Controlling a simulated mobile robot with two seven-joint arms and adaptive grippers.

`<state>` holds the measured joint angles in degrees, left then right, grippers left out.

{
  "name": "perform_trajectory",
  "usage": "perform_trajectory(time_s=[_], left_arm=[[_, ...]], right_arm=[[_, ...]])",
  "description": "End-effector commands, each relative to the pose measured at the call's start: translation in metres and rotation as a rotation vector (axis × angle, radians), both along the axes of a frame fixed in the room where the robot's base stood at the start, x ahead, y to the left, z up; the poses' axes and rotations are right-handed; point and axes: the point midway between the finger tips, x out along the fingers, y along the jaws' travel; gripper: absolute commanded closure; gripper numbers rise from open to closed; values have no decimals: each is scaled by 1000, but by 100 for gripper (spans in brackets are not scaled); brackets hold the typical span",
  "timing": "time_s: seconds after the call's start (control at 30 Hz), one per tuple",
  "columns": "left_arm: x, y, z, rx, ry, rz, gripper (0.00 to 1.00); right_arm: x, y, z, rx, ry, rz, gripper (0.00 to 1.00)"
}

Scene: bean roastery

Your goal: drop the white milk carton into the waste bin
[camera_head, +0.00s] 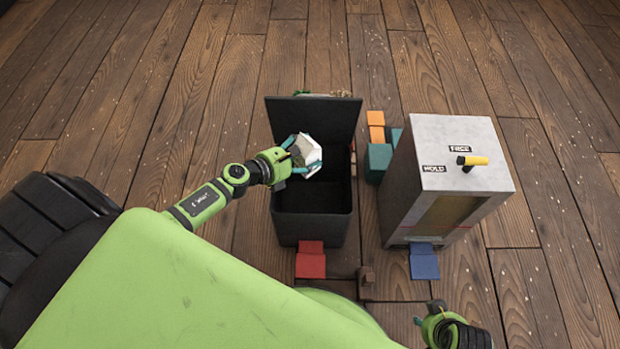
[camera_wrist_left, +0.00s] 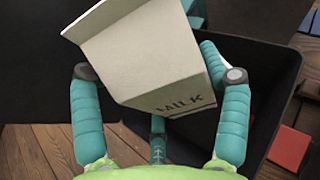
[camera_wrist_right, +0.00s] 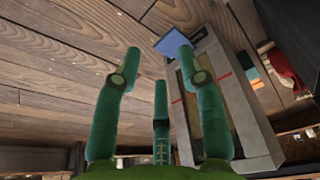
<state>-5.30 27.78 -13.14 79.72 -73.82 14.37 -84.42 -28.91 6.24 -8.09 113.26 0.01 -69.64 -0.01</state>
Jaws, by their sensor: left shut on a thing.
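The white milk carton (camera_head: 306,157) is in my left gripper (camera_head: 301,156), over the open mouth of the black waste bin (camera_head: 311,228). In the left wrist view the carton (camera_wrist_left: 160,50) is tilted, with the word MILK on it, between the teal fingers of my left gripper (camera_wrist_left: 160,100). The bin's dark rim (camera_wrist_left: 275,80) shows behind and below it. The bin's lid (camera_head: 315,115) stands raised at the back. My right gripper (camera_wrist_right: 155,70) has its fingers spread with nothing between them; it is low at the right in the head view (camera_head: 435,315).
A grey cabinet (camera_head: 455,150) with a yellow-handled lever (camera_head: 472,161) stands right of the bin. A red pedal (camera_head: 311,262) is in front of the bin and a blue one (camera_head: 424,264) in front of the cabinet. Orange (camera_head: 376,125) and teal (camera_head: 378,162) blocks lie between them. Open floor lies left.

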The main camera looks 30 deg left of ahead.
Motion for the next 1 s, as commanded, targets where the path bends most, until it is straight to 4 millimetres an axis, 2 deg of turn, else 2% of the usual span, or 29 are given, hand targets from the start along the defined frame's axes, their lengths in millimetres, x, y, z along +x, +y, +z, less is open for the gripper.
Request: perform_trajectory(time_s=[0.1, 0.27, 0.57, 0.87, 1.0], left_arm=[[0, 0, 0, 0, 0, -1, 49], [0, 0, -5, -1, -1, -1, 49], [0, 0, -25, 0, -1, -2, 49], [0, -1, -43, -1, -2, -2, 49], [0, -1, -46, -1, -2, -2, 49]], right_arm=[[0, 0, -10, 0, 2, 1, 60], [2, 0, -4, 1, -7, 0, 60], [4, 0, 37, 2, -35, -4, 60], [-5, -3, 82, 3, -62, -8, 60], [16, 4, 89, 18, -159, 5, 60]])
